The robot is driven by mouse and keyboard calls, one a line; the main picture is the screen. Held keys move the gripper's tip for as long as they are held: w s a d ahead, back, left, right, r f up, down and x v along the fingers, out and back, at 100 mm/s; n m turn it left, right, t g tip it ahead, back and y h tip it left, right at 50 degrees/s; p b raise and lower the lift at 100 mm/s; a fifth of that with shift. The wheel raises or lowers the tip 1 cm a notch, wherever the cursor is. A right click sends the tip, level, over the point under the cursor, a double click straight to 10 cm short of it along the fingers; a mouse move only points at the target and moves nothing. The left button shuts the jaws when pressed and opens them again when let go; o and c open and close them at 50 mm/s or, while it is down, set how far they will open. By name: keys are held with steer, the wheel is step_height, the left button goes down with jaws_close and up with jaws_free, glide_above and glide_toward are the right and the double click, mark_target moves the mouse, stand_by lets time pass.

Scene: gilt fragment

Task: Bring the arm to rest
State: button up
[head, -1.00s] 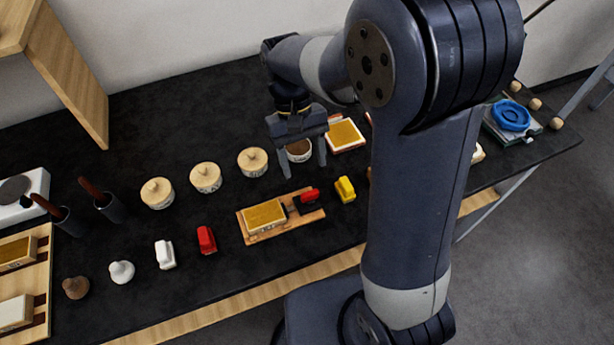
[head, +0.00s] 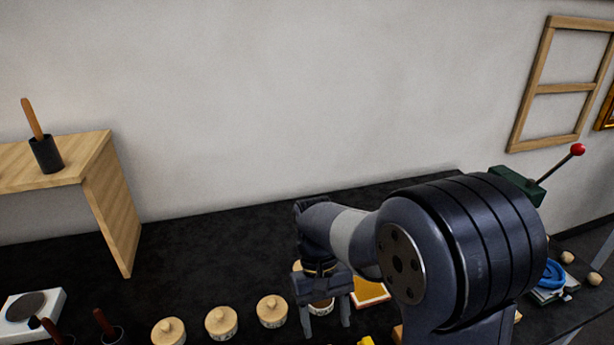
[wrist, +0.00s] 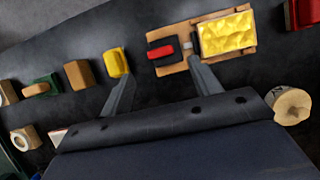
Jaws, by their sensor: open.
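My gripper (head: 326,322) is open and empty above the black table (head: 225,240), in front of my arm's large joint in the head view. In the wrist view my gripper (wrist: 160,85) shows two separated fingers pointing toward a wooden board (wrist: 215,42). That board carries a gold block (wrist: 228,34) and a red-handled piece (wrist: 161,51). A yellow block (wrist: 116,63) lies by the left finger. Nothing is between the fingers. A round pot (head: 322,306) shows behind the gripper in the head view, partly hidden.
Several lidded pots (head: 221,322) stand in a row left of the gripper. A wooden shelf (head: 110,200) rises at the left. A lever press with a red knob (head: 577,150) stands at the right. The back of the table is clear.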

steer(key=x, duration=0.7)
steer(key=shift+r, duration=0.1)
steer(key=shift+m, duration=0.3)
